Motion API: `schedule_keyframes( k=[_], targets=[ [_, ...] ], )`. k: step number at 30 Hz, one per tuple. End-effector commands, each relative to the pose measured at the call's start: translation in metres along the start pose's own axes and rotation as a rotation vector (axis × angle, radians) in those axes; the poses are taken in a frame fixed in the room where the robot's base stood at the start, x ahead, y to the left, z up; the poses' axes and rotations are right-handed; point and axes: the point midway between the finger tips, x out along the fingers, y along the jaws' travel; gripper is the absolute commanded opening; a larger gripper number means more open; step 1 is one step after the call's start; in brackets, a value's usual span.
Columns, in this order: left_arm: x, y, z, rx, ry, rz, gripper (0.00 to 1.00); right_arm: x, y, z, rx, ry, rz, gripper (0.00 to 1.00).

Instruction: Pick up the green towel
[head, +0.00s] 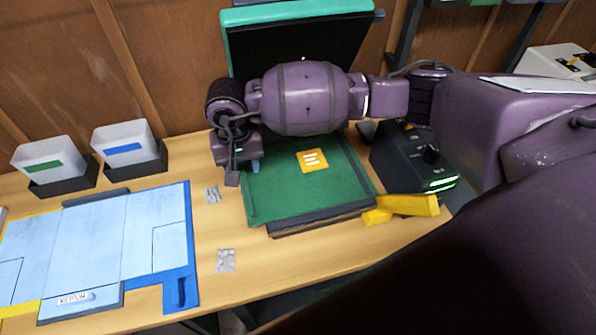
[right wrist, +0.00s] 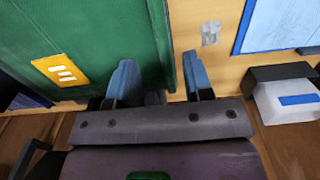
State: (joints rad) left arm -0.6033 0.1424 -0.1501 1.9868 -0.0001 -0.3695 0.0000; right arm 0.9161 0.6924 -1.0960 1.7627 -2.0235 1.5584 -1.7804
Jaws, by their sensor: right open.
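I cannot tell whether the fingers touch the towel. My right arm hides the towel's back part. My left gripper is not in view.
A black box with green lights (head: 415,165) and a yellow object (head: 400,207) stand right of the towel. A blue-edged board (head: 90,245) lies left, with two white bins (head: 127,140) behind it. A dark panel (head: 297,45) rises behind.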

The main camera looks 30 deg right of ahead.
Motion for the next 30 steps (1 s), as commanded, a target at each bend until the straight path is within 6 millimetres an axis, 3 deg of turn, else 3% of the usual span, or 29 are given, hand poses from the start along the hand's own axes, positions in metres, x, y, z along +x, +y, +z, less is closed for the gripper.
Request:
schedule_keyframes(
  k=[9,19,28,30],
  targets=[
    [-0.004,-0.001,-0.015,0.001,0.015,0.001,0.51,0.040,-0.003,-0.003,0.001,-0.002,0.001,0.47],
    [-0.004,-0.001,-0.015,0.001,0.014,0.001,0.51,0.045,-0.004,-0.003,0.000,-0.001,0.000,0.47],
    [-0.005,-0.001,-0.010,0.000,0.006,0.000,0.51,0.045,-0.003,-0.003,0.000,-0.001,0.000,0.01],
    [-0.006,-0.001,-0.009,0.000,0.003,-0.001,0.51,0.045,-0.003,-0.003,0.000,-0.001,0.000,0.00]
  ],
)
